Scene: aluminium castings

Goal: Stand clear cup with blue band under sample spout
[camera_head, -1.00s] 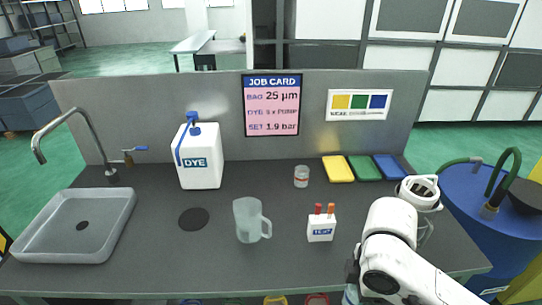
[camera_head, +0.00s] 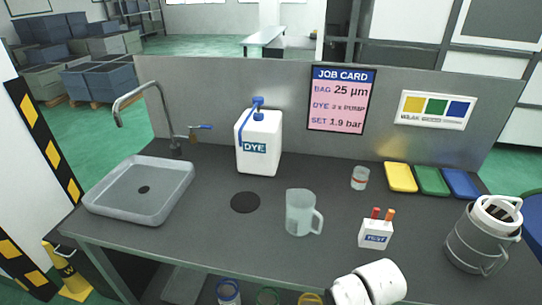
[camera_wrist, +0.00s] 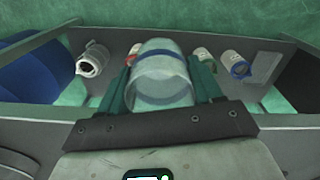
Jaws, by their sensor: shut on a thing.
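My gripper (camera_wrist: 160,90) is shut on a clear cup with a blue band (camera_wrist: 160,82), which fills the space between its green fingers in the wrist view. In the head view the gripper and cup are out of sight; only a white part of my arm shows at the bottom. A small brass tap with a blue lever (camera_head: 198,130) sticks out of the back panel, right of the tall curved faucet (camera_head: 150,95) over the grey sink (camera_head: 112,203). I cannot tell for sure which is the sample spout. The cup is apart from both.
On the bench stand a white DYE jug (camera_head: 260,158), a clear pitcher (camera_head: 300,212), a small jar (camera_head: 360,180), a TEST box (camera_head: 375,237) and a grey canister (camera_head: 470,240). A black disc (camera_head: 245,202) lies on bare bench. Banded containers (camera_wrist: 236,66) sit on a lower shelf.

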